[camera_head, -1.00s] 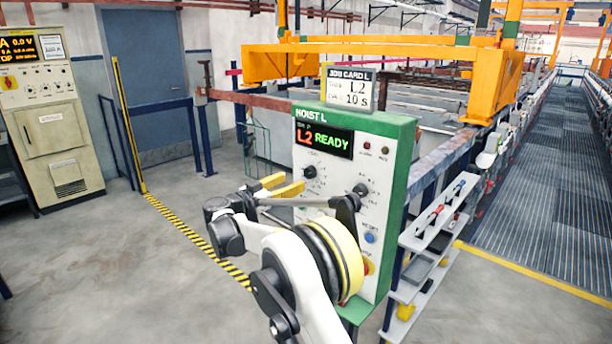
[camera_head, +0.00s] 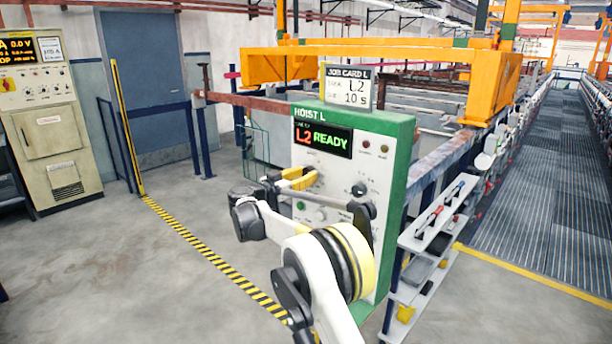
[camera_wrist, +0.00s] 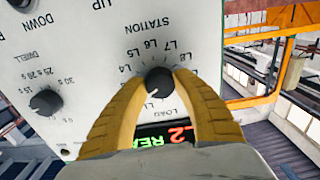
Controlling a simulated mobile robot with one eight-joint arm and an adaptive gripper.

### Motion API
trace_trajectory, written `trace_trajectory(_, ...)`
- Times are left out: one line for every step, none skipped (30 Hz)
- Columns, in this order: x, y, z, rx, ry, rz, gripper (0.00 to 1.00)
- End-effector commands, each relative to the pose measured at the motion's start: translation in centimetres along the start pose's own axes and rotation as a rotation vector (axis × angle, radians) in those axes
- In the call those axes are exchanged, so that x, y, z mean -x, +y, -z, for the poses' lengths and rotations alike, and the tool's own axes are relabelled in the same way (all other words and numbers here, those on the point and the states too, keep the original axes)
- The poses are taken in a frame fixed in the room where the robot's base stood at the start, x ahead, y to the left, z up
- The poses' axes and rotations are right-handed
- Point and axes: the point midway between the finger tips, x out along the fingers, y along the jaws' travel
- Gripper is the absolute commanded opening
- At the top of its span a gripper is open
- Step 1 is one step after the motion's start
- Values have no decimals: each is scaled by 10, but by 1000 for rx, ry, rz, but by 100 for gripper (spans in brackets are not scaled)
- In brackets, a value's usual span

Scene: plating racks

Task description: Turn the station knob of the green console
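The green console (camera_head: 404,160), labelled HOIST L, stands in the centre of the head view, its display reading "L2 READY". My gripper (camera_head: 298,178) is at the left part of its panel. In the wrist view, the black station knob (camera_wrist: 159,82) sits under the upside-down word STATION, ringed by LOAD and L marks. My gripper's yellow fingertips (camera_wrist: 160,78) are on either side of the knob, very close to it; firm contact cannot be made out. In the head view, the gripper hides the knob.
A job card (camera_head: 348,88) reading L2, 10 s stands on the console. The DWELL knob (camera_wrist: 46,102) is beside the station knob. A shelf rack (camera_head: 432,235) stands right of the console.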

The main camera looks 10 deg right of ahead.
Motion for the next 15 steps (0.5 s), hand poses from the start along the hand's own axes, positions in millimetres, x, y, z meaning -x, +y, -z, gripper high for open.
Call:
trace_trajectory(0,0,0,0,0,0,3)
trace_trajectory(0,0,0,0,0,0,3)
trace_trajectory(0,0,0,0,0,0,3)
trace_trajectory(0,0,0,0,0,0,3)
trace_trajectory(0,0,0,0,0,0,3)
trace_trajectory(0,0,0,0,0,0,3)
trace_trajectory(0,0,0,1,0,0,3)
trace_trajectory(0,0,0,1,0,0,3)
trace_trajectory(0,0,0,1,0,0,3)
trace_trajectory(0,0,0,2,0,0,3)
trace_trajectory(0,0,0,2,0,0,3)
trace_trajectory(0,0,0,3,0,0,3)
trace_trajectory(0,0,0,4,0,0,3)
trace_trajectory(0,0,0,4,0,0,3)
trace_trajectory(0,0,0,6,0,0,3)
